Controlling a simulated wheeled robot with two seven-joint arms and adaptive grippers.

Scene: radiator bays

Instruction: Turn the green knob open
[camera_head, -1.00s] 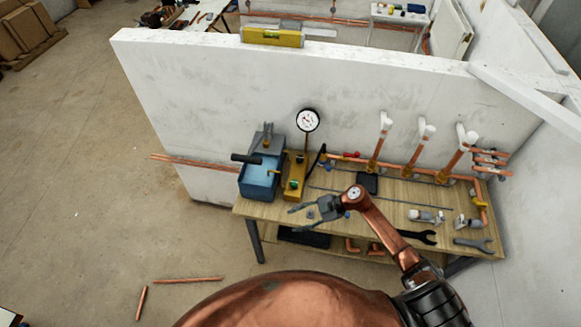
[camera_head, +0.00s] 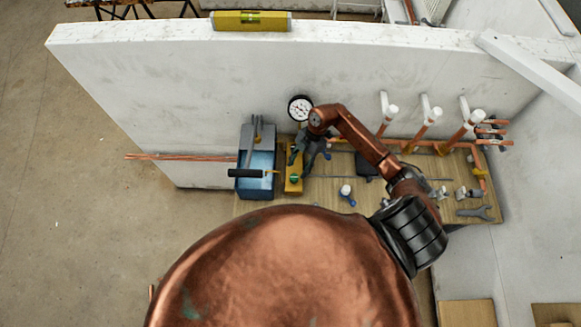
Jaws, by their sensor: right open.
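The green knob (camera_head: 294,178) is a small green spot on the yellow block (camera_head: 293,187), which stands upright between the blue box and the bench's open middle. My right gripper (camera_head: 302,165) is open, its fingers pointing down just above and to the right of the green knob. It looks empty, and I cannot tell whether a finger touches the block. The gripper and wrist cover the top of the yellow block and the lower stem of the pressure gauge (camera_head: 300,108). My left gripper is not in view.
A blue pump box (camera_head: 257,185) with a black-gripped lever (camera_head: 246,173) stands left of the block. White-capped copper pipes (camera_head: 427,124) rise along the wall (camera_head: 180,100) at right. A blue-handled valve (camera_head: 346,193) and a wrench (camera_head: 475,212) lie on the wooden bench (camera_head: 400,180).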

